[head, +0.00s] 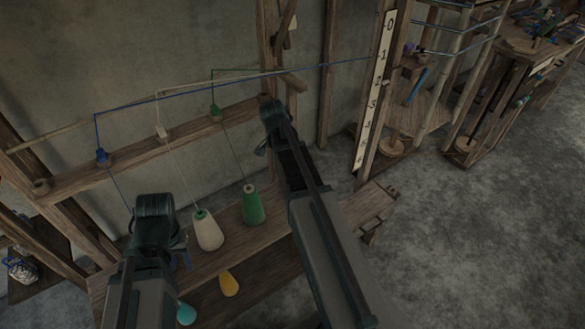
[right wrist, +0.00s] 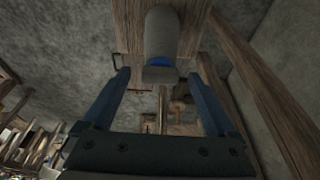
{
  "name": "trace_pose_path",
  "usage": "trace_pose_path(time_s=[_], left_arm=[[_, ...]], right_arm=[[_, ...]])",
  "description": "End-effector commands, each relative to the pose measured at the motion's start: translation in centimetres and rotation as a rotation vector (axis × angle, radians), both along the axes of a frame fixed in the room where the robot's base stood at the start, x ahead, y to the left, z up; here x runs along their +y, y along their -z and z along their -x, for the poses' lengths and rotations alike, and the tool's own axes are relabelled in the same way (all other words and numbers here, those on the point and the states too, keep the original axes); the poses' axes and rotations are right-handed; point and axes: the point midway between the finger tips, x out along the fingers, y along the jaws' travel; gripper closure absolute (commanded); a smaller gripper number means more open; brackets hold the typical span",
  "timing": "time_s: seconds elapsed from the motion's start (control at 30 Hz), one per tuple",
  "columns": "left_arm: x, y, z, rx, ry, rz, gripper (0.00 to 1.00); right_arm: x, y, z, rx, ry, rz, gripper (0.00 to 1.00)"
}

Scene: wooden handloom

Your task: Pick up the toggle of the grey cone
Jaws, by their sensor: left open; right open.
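In the right wrist view a grey, rounded cone-like thing (right wrist: 162,35) with a blue band stands out at the top centre. A flat grey end piece (right wrist: 159,74), perhaps its toggle, shows just below the band. My right gripper (right wrist: 158,78) is open, its two blue fingers on either side of and below this piece; I see no contact. In the head view my right gripper (head: 264,142) is at the upper middle, and I cannot make out a grey cone there. My left gripper (head: 182,254) is open at the lower left, near the cream cone.
A cream cone (head: 208,232), a green cone (head: 252,206), a yellow cone (head: 229,284) and a teal cone (head: 186,314) stand on wooden shelves. Threads run up to a wooden rail (head: 150,152). A numbered board (head: 374,95) and loom frames stand right.

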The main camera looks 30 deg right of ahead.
Motion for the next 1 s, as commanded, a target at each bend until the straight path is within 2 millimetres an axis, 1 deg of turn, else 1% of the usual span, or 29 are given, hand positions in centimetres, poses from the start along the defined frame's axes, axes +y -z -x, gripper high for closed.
trace_pose_path(time_s=[0.07, 0.1, 0.17, 0.2, 0.57, 0.6, 0.83, 1.0], left_arm=[[0.0, -0.1, 0.0, 0.000, 0.000, 0.000, 0.50], [0.0, -0.1, 0.0, 0.000, 0.000, 0.000, 0.50], [0.0, -0.1, 0.0, 0.000, 0.000, 0.000, 0.50], [0.0, -0.1, 0.0, 0.000, 0.000, 0.000, 0.50], [0.0, -0.1, 0.0, 0.000, 0.000, 0.000, 0.50], [0.0, -0.1, 0.0, 0.000, 0.000, 0.000, 0.50], [0.0, -0.2, 0.0, 0.000, 0.000, 0.000, 0.50], [0.0, -1.1, 0.0, 0.000, 0.000, 0.000, 0.50]], right_arm=[[0.0, -0.1, 0.0, 0.000, 0.000, 0.000, 0.07], [0.0, -0.1, 0.0, 0.000, 0.000, 0.000, 0.11], [0.0, -0.1, 0.0, 0.000, 0.000, 0.000, 0.22], [0.0, -0.1, 0.0, 0.000, 0.000, 0.000, 0.29], [0.0, -0.1, 0.0, 0.000, 0.000, 0.000, 0.94], [0.0, -0.1, 0.0, 0.000, 0.000, 0.000, 0.95], [0.0, -0.2, 0.0, 0.000, 0.000, 0.000, 0.95], [0.0, -1.1, 0.0, 0.000, 0.000, 0.000, 0.95]])
